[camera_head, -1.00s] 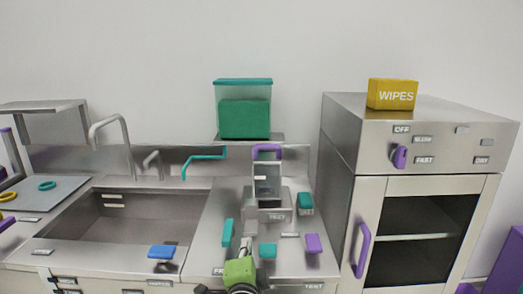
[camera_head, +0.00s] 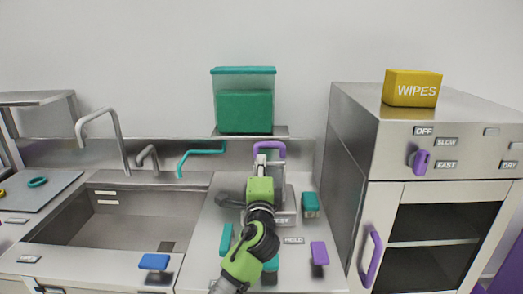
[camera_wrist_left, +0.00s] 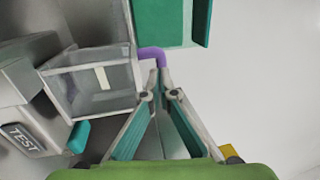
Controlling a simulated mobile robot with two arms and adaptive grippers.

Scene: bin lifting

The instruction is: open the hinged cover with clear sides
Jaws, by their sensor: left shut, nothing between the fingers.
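The clear-sided cover (camera_wrist_left: 88,85) sits on a grey base labelled TEST on the counter. In the head view it is mostly hidden behind my left gripper (camera_head: 260,160). Its purple handle (camera_head: 272,144) shows at the top, just behind and above the fingertips. The handle also shows in the left wrist view (camera_wrist_left: 151,54), right by my left fingertips (camera_wrist_left: 163,76). The fingers are shut with nothing between them. Whether they touch the handle I cannot tell. My right gripper is not in view.
A teal-lidded bin (camera_head: 244,102) stands on a ledge behind the cover. A sink (camera_head: 115,217) is to the left, a steel cabinet (camera_head: 350,150) to the right. Small teal (camera_head: 310,203) and purple (camera_head: 319,252) items are on the counter nearby.

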